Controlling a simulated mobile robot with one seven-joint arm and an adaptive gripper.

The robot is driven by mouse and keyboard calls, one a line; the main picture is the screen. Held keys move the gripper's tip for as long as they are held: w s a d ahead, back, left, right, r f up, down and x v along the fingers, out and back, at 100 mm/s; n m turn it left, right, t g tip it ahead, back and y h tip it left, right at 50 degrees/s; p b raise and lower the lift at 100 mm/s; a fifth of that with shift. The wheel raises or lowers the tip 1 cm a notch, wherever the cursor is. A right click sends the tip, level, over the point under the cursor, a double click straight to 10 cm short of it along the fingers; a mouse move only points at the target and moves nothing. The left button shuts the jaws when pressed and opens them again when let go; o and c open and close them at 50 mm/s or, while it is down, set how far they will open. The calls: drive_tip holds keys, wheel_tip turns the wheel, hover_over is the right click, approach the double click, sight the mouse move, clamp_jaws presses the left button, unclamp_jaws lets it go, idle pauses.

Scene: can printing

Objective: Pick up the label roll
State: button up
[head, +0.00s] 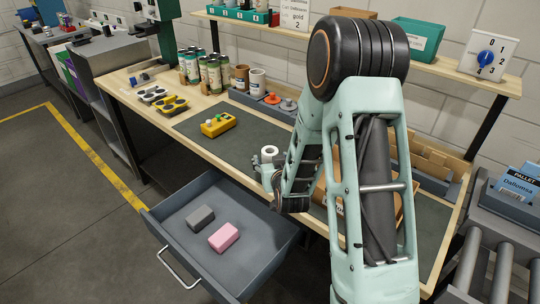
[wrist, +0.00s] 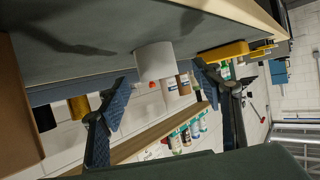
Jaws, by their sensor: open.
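The label roll (head: 270,150) is a short white cylinder with a dark hole in its top. It stands upright on the dark mat near the front edge of the bench. It also shows in the wrist view (wrist: 155,62), ahead of my gripper and between the lines of its two fingers. My gripper (head: 266,160) is low beside the roll on its near side, partly hidden by my arm. In the wrist view my gripper (wrist: 163,86) has its blue-padded fingers wide apart, with nothing held. I cannot tell exactly how far the fingertips are from the roll.
An open drawer (head: 160,228) juts out below the bench, holding a grey block (head: 200,216) and a pink block (head: 224,237). A yellow device (head: 218,124) lies on the mat to the left. Cans (head: 213,74) and other rolls (head: 257,81) stand behind. A shelf (head: 235,22) runs above.

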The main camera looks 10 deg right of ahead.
sight(270, 153)
drive_tip(key=shift+d+p+x, duration=0.2)
drive_tip(key=shift+p+x, duration=0.45)
drive_tip(key=shift+x, duration=2.15)
drive_tip(key=shift+r, duration=0.1)
drive_tip(key=c, duration=1.3)
